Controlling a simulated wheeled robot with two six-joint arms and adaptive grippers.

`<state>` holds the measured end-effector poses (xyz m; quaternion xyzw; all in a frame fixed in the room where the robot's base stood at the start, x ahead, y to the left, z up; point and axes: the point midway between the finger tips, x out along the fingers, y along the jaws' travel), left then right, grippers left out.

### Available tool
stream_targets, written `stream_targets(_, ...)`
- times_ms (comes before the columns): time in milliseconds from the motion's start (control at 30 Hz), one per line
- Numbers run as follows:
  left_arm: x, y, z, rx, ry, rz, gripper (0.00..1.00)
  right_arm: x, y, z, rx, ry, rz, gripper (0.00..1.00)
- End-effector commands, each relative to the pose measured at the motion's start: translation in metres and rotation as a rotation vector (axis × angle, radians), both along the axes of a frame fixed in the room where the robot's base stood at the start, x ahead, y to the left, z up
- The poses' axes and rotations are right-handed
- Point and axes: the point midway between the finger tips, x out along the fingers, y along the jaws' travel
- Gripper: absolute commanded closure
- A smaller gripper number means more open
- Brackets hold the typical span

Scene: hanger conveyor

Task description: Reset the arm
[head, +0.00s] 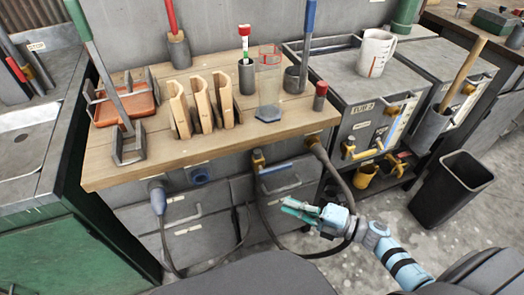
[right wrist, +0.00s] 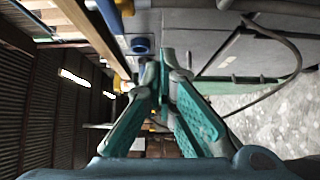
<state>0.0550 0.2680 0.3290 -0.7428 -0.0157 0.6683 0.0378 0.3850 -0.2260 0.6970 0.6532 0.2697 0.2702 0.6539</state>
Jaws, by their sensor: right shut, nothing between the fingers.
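My right gripper (head: 300,208) is in front of the grey drawers, below the front edge of the wooden bench top. Its teal fingers point left in the head view. In the right wrist view the two fingers of the right gripper (right wrist: 166,75) meet at their tips, shut with nothing between them. The right arm (head: 395,262) comes in from the lower right and touches nothing that I can see. My left gripper is in neither view.
The wooden bench top (head: 215,145) holds wooden slotted holders (head: 200,103), an orange tray (head: 125,105) and tool cups. Cables hang before the drawers (head: 190,237). A black bin (head: 452,187) stands at right. The floor beside the arm is clear.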

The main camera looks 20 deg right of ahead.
Motion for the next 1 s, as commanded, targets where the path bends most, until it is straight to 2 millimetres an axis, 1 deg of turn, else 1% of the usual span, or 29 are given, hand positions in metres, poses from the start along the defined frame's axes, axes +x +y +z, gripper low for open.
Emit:
stream_targets(200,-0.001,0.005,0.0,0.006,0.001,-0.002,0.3,0.0,-0.002,-0.001,0.007,0.011,-0.008,1.0)
stream_targets(267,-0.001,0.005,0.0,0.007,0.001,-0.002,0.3,0.007,-0.01,-0.005,0.025,0.05,-0.057,1.0)
stream_targets(300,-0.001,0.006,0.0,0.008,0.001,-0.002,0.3,0.015,-0.022,-0.011,0.052,0.095,-0.121,1.0)
stream_targets(367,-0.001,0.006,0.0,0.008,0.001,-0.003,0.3,0.025,-0.05,-0.031,0.112,0.203,-0.265,1.0)
stream_targets(400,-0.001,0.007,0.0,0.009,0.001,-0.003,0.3,0.029,-0.074,-0.054,0.174,0.298,-0.392,1.0)
stream_targets(433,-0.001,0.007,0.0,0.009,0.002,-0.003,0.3,0.027,-0.093,-0.076,0.228,0.382,-0.499,1.0)
stream_targets(467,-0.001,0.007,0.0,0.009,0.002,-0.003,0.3,0.02,-0.111,-0.101,0.287,0.472,-0.61,1.0)
stream_targets(500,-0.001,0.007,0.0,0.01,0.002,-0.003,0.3,0.004,-0.131,-0.138,0.365,0.596,-0.76,1.0)
stream_targets(567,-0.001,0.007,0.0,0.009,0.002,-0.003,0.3,-0.033,-0.152,-0.193,0.469,0.775,-0.971,1.0)
stream_targets(600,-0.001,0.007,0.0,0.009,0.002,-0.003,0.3,-0.063,-0.158,-0.226,0.528,0.886,-1.098,1.0)
stream_targets(667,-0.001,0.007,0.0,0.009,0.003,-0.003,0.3,-0.112,-0.159,-0.268,0.597,1.038,-1.266,1.0)
stream_targets(700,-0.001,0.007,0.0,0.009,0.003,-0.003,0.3,-0.145,-0.154,-0.292,0.635,1.131,-1.367,1.0)
stream_targets(767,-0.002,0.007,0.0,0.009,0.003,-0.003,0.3,-0.193,-0.141,-0.319,0.674,1.259,-1.493,1.0)
stream_targets(800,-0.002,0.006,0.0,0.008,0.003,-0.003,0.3,-0.225,-0.129,-0.334,0.695,1.34,-1.57,1.0)
stream_targets(867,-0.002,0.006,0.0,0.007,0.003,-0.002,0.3,-0.269,-0.107,-0.351,0.716,1.451,-1.664,1.0)
stream_targets(900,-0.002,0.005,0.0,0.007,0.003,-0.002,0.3,-0.296,-0.089,-0.36,0.726,1.521,-1.711,1.0)
stream_targets(967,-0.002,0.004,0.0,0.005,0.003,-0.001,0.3,-0.331,-0.052,-0.368,0.738,1.612,-1.742,1.0)
stream_targets(1000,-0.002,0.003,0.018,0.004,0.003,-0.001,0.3,-0.337,-0.039,-0.351,0.745,1.633,-1.735,1.0)
